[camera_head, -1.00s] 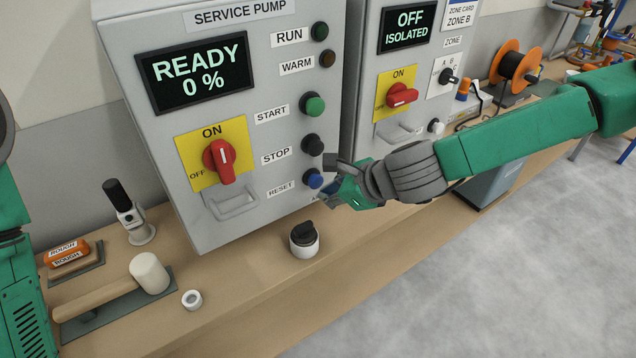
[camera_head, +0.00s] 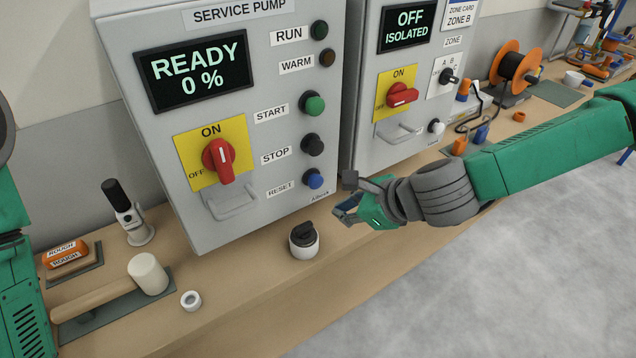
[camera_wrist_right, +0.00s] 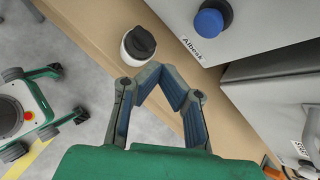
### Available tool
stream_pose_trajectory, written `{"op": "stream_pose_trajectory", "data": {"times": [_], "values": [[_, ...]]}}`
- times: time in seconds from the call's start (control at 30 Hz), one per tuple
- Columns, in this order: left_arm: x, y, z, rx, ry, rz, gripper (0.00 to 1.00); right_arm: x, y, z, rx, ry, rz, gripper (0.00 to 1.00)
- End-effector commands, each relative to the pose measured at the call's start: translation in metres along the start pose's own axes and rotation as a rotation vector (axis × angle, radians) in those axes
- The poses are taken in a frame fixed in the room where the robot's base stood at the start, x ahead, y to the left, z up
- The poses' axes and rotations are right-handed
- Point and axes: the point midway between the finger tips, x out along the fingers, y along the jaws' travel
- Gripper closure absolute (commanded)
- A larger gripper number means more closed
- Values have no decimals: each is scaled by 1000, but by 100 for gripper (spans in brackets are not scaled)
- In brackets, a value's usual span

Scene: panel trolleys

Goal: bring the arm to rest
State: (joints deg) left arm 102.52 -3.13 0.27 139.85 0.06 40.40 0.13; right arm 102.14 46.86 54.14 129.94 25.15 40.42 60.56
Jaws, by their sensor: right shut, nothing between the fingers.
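My right gripper (camera_head: 345,212) is in front of the lower right corner of the service pump panel (camera_head: 270,120), over the bench edge. It is shut with nothing between its fingers; the fingertips (camera_wrist_right: 160,75) also show meeting in the right wrist view. It touches neither the panel nor the black-topped white knob (camera_head: 304,242) on the bench to its left. The blue reset button (camera_head: 314,180) is just up and left of the gripper. Of my left arm only green links show at the left edge; its gripper is out of view.
The isolated zone panel (camera_head: 385,140) stands behind my right forearm. Open floor (camera_head: 500,270) lies right.

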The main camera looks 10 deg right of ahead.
Motion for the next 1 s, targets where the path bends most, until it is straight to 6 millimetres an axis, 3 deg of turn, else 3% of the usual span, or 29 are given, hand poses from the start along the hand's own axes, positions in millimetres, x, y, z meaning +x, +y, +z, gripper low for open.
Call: {"op": "stream_pose_trajectory", "data": {"times": [0.47, 0.57, 0.63, 0.77, 0.9, 1.0], "values": [[0, 0, 0, 0, 0, 0, 36, 0, 0, 0, -1, 0, 1, 100], [4, 0, 0, 0, 0, 0, 36, 6, 11, -7, -40, 12, 17, 100], [10, 0, 0, 0, 0, 0, 36, 15, 30, -22, -120, 34, 48, 100], [31, 0, 2, 0, 0, 0, 36, 39, 90, -75, -409, 99, 158, 100], [58, 0, 3, 0, 0, 0, 36, 53, 158, -160, -847, 164, 332, 100], [79, 1, 4, 0, 0, 0, 36, 50, 192, -228, -1188, 192, 481, 100]]}}
